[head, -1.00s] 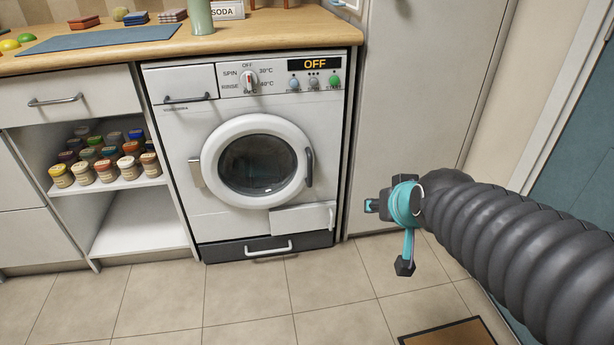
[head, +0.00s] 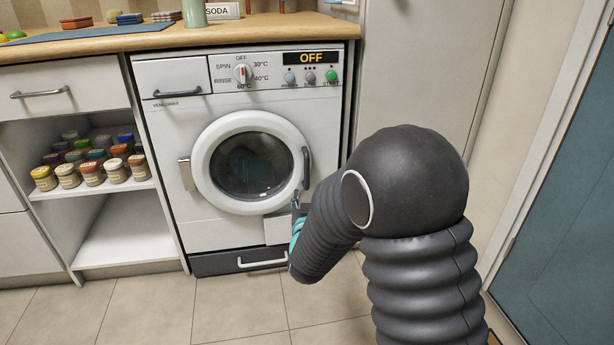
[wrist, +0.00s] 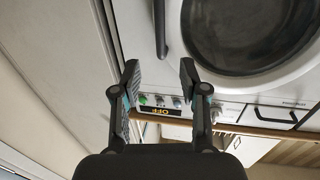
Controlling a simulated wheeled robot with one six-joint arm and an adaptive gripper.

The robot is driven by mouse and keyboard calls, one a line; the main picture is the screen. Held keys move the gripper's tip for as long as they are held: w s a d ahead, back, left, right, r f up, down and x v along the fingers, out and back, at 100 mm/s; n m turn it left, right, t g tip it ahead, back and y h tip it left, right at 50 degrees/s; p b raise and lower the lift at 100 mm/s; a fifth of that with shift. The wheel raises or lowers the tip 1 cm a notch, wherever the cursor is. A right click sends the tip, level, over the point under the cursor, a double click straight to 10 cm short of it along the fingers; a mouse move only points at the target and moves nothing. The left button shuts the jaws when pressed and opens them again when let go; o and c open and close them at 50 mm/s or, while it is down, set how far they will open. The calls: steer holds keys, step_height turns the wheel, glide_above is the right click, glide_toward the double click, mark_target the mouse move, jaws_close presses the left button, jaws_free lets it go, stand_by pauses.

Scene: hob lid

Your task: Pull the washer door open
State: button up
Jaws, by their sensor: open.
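The white washer (head: 160,225) stands under the wooden counter, and its display reads OFF. Its round door (head: 205,150) has a white ring and dark glass and looks shut. The dark curved door handle (head: 306,168) is on the ring's right side. My gripper (head: 296,203) is just below the handle in the head view, mostly hidden behind my arm. In the wrist view my gripper (wrist: 159,72) is open and empty. The handle (wrist: 161,30) lies ahead of the gap between the fingertips, apart from them. The door's glass also shows there (wrist: 245,30).
A small flap (head: 277,231) sits low on the washer's right, partly behind my arm. A dark drawer with a pale handle (head: 262,262) is below. Open shelves with several jars (head: 92,174) stand left. A tall pale cabinet (head: 420,80) stands right. The floor in front is clear.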

mark_target(307, 172)
steer(key=w, duration=0.9)
steer(key=w+a, duration=0.1)
steer(key=w, duration=0.3)
steer(key=shift+w+a+f, duration=0.1)
steer(key=shift+w, duration=0.3)
jaws_close()
